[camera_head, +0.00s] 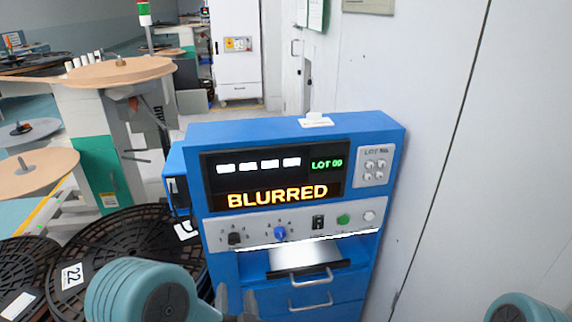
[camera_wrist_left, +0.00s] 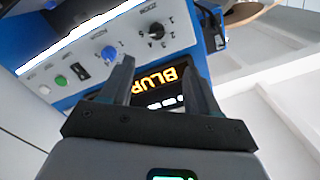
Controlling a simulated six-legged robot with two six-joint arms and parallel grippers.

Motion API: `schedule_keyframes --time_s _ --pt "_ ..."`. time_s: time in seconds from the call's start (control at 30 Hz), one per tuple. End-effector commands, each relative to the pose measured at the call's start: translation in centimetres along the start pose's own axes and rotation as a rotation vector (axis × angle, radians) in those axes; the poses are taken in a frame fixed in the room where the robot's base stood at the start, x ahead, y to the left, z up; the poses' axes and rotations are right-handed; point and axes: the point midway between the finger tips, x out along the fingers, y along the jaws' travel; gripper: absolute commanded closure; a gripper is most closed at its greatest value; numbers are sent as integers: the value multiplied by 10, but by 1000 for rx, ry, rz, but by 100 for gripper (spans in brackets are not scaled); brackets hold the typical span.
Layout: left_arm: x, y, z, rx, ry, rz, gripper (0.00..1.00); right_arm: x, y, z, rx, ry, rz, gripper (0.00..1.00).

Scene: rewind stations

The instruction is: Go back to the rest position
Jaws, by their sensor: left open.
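My left gripper (camera_head: 236,300) is low in the head view, in front of the lower left of a blue console (camera_head: 290,128). Its two fingers stand apart with nothing between them. In the left wrist view the open fingers (camera_wrist_left: 160,85) point toward the console's panel, with the lit word BLURRED partly showing between them.
Black reels (camera_head: 110,255) lie at the lower left, close to my left arm. A white wall (camera_head: 440,150) stands right of the console. Wooden discs (camera_head: 120,71) on a machine stand behind at the left. A white cabinet (camera_head: 237,60) stands at the back.

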Motion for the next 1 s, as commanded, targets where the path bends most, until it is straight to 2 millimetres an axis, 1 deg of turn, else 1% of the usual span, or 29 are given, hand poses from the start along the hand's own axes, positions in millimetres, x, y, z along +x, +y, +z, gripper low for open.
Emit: schedule_keyframes --time_s 0.03,0.07,0.13,0.17,0.2,0.27,0.3,0.37,0.4,0.47,0.5,0.57,0.6,0.7,0.73,0.8,0.83,0.9,1.0 --pt "4 -12 4 5 -27 -17 39 -9 -3 0 0 0 0 100" --pt "6 -20 9 9 -48 -29 39 -14 -5 0 0 0 0 100" --pt "12 -43 26 23 -113 -57 39 -30 -11 0 0 0 0 100" --pt "13 -50 36 26 -148 -50 39 -37 -13 1 0 0 0 100" --pt "13 -52 56 9 -222 5 39 -47 -17 1 0 1 0 100" --pt "6 -40 86 -63 -336 117 39 -56 -20 1 0 1 0 100" --pt "-2 -29 103 -119 -409 191 39 -60 -22 1 0 1 0 100" --pt "-19 -12 124 -209 -523 302 39 -65 -24 1 0 1 0 100" --pt "-34 1 136 -272 -606 378 39 -68 -25 1 0 0 0 100" --pt "-61 20 150 -365 -741 492 39 -73 -26 1 0 0 0 100" --pt "-82 33 156 -422 -835 566 39 -74 -27 1 0 0 0 100" --pt "-114 50 163 -491 -975 671 39 -74 -27 1 0 0 0 100" --pt "-135 60 164 -523 -1062 732 39 -73 -26 1 0 0 0 100" --pt "-177 70 165 -570 -1250 825 39 -72 -26 1 0 0 0 100" --pt "-186 71 165 -579 -1296 838 39 -72 -26 1 0 0 0 100" --pt "-201 71 165 -599 -1381 849 39 -72 -26 1 0 0 0 100" --pt "-205 71 166 -606 -1409 848 39 -72 -26 2 0 0 0 100" --pt "-209 70 166 -626 -1443 832 39 -72 -26 1 0 0 0 100" --pt "-208 70 166 -634 -1446 824 39 -72 -26 1 0 0 0 100"
